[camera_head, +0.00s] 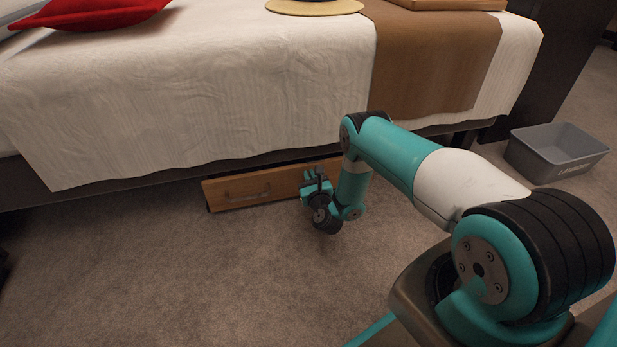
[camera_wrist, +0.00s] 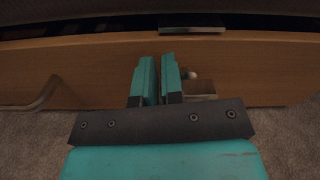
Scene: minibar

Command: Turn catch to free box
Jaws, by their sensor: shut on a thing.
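The wooden box (camera_head: 235,190) sits low under the bed, its front panel facing out; this panel also fills the wrist view (camera_wrist: 100,60). The catch (camera_wrist: 200,88) is a small metal piece with a pale knob on the panel, just right of my fingers and partly hidden by them. My gripper (camera_head: 315,180) is at the right part of the box front. In the wrist view my gripper (camera_wrist: 160,62) has its teal fingers close together against the panel, shut on the catch. The gripped part is hidden between the fingers.
A metal handle (camera_wrist: 45,95) is on the panel to the left. A dark metal plate (camera_wrist: 192,22) shows above the panel's top edge. The bed (camera_head: 200,90) overhangs the box. A grey bin (camera_head: 555,152) stands at right. The carpet (camera_head: 180,270) in front is clear.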

